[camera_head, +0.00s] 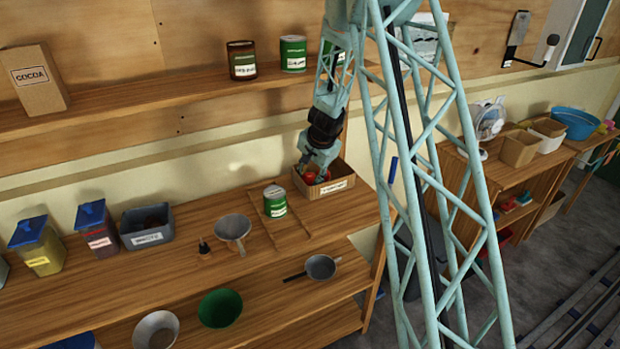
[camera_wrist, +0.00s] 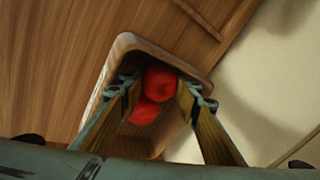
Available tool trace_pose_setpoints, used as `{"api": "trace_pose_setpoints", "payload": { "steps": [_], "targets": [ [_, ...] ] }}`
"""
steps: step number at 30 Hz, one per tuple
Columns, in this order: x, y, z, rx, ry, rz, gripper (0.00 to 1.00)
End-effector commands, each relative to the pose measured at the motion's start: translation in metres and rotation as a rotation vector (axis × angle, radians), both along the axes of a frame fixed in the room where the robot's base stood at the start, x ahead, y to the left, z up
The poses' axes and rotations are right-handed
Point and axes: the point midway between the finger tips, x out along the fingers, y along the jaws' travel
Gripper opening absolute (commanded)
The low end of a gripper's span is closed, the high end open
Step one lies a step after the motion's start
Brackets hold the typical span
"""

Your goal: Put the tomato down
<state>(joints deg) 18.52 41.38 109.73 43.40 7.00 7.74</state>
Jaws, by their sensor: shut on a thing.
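A cardboard box (camera_head: 341,188) with a white label stands on the upper wooden bench at the back wall, and its rim shows in the wrist view (camera_wrist: 128,42). My gripper (camera_head: 318,163) points down at the box. In the wrist view my gripper (camera_wrist: 162,88) has one finger on each side of a red tomato (camera_wrist: 160,79) and is shut on it. A second red tomato (camera_wrist: 145,113) lies beside it over the box floor, partly overlapped in the picture. In the head view the tomatoes are small red shapes (camera_head: 311,177) partly hidden by my gripper and the box wall.
A green can (camera_head: 274,204) stands left of the box on a low wooden tray (camera_head: 292,233). A funnel (camera_head: 232,228), a grey bin (camera_head: 147,236) and lidded containers (camera_head: 97,230) are further left. A shelf with cans (camera_head: 242,61) runs above. Bare bench lies around the tray.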

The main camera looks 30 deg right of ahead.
Motion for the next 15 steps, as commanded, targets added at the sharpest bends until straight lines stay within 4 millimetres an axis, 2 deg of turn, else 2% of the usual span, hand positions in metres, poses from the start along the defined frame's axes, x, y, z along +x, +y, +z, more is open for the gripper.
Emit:
{"api": "trace_pose_setpoints", "payload": {
  "steps": [3,4,6,15],
  "targets": [
    [0.0001,0.0,-0.0029,0.0,0.0,0.0,0.24],
    [0.0,0.0001,-0.0028,0.0,0.0,0.0,0.32],
    [0.0,0.0,-0.0022,0.0,0.0,0.0,0.36],
    [0.0,0.0001,-0.0018,0.0,0.0,0.0,0.36]
  ]
}}
